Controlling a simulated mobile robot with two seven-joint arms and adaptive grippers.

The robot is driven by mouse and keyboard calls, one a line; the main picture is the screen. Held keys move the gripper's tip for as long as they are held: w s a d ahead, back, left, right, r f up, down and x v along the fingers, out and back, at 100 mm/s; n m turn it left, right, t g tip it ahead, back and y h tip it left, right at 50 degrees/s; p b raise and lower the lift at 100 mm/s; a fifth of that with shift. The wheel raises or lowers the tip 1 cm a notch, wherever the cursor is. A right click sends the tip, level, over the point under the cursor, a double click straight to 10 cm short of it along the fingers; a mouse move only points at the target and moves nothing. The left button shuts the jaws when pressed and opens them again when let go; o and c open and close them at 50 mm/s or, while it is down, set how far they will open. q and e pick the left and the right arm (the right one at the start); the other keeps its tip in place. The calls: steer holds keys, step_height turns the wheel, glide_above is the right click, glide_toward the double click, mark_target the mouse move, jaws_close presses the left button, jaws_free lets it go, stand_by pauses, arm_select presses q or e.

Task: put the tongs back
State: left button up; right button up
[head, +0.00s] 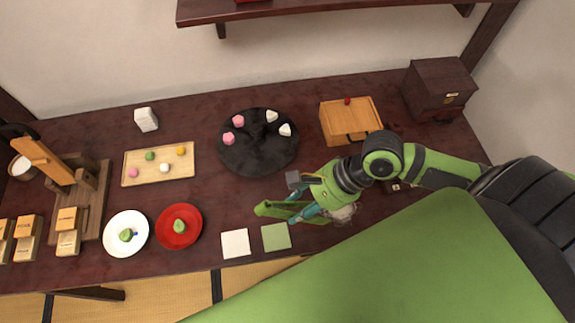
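Green tongs (270,209) show in the head view near the front of the dark table, with their rounded end pointing left. My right gripper (302,206) reaches in from the right, and its teal fingers are around the tongs, apparently closed on them. The tongs appear held above the table, over the area just behind a green napkin (276,237). Part of the tongs is hidden by the gripper. My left gripper is not in view.
A black round tray (250,160) with pink and white sweets stands behind the gripper. A wooden box (350,122) and a dark chest (438,86) are at back right. A red plate (191,239), a white plate (113,239) and a white napkin (235,244) lie left along the front.

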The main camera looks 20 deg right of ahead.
arm_select(q)
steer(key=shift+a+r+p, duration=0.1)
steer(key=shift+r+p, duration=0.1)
steer(key=shift+p, duration=0.15)
arm_select(e)
steer(key=shift+w+a+f, duration=0.5)
steer(key=shift+w+f, duration=1.3)
steer(key=shift+w+a+f, duration=0.55)
steer(key=shift+w+f, duration=1.25)
steer(key=shift+w, duration=0.05)
steer(key=shift+w+a+f, duration=0.5)
steer(key=shift+w+f, duration=1.3)
steer(key=shift+f, duration=0.3)
steer(key=o, duration=0.5)
steer(key=shift+o, duration=0.2)
steer(key=shift+r, duration=0.1)
